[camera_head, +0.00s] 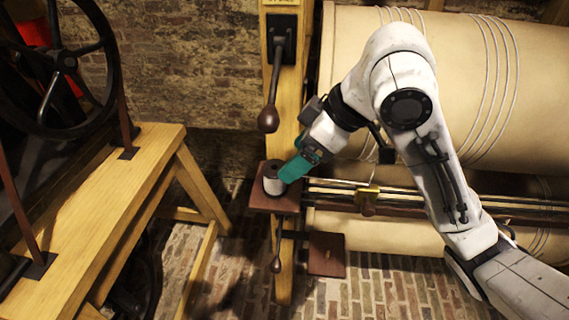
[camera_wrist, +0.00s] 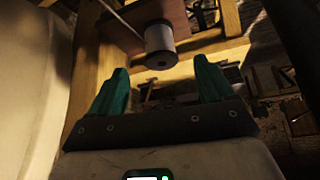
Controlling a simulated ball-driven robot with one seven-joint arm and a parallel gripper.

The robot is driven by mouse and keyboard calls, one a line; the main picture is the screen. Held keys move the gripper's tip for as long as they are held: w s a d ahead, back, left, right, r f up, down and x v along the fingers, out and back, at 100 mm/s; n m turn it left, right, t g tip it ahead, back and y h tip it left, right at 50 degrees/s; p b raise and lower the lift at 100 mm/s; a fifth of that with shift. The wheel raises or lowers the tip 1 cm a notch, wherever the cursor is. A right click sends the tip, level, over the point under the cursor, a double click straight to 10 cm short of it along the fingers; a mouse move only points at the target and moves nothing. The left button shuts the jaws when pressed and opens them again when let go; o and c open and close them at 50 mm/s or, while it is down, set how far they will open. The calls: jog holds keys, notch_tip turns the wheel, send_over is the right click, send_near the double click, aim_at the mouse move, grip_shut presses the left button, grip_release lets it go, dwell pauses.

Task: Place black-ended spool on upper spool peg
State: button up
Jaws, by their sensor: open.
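A pale grey spool with a black end (camera_head: 273,180) stands on the upper reddish-brown shelf (camera_head: 260,199) of the wooden post. In the wrist view the spool (camera_wrist: 159,40) rests against the brown board (camera_wrist: 122,30), its black end with a small dark hole facing the camera. The peg under or inside it is hidden. My gripper (camera_head: 283,176) has teal fingers and comes in from the right, right beside the spool. In the wrist view my gripper (camera_wrist: 161,68) is open and empty, with the spool centred between and beyond the fingertips.
A lower brown shelf (camera_head: 326,254) sits below and to the right. A dark lever with a knob (camera_head: 268,119) hangs above the spool. Large beige rollers (camera_head: 450,80) and a rail lie behind my arm. A wooden bench with a black wheel (camera_head: 66,65) stands at left.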

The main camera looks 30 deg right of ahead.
jog(key=v, duration=0.3)
jog(key=shift+s+d+r, duration=0.1)
jog(key=shift+s+r, duration=0.05)
jog(key=shift+r, duration=0.1)
